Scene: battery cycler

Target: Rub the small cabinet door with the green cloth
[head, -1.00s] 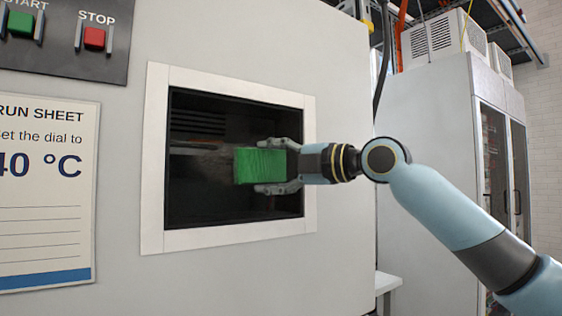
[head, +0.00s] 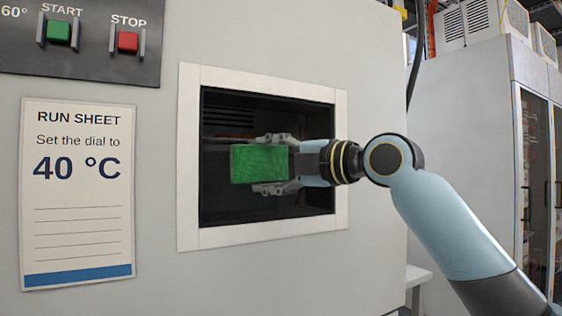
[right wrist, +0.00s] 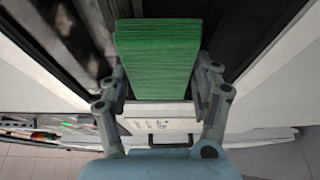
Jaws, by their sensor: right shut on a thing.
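The green cloth (head: 259,164) is a folded block with layered edges, and it also shows in the right wrist view (right wrist: 157,55). My right gripper (head: 271,164) is shut on it, with one finger above and one below in the head view. The small cabinet door (head: 265,238) has a white frame around a dark pane, through which slats show dimly. The cloth is in front of the dark pane, left of its middle. I cannot tell whether it touches the pane. My left gripper is not in view.
A run sheet (head: 77,190) reading 40 °C is on the cabinet front at left. Above it a dark panel holds a green START button (head: 59,32) and a red STOP button (head: 128,42). A tall glass-doored cabinet (head: 464,125) stands at right.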

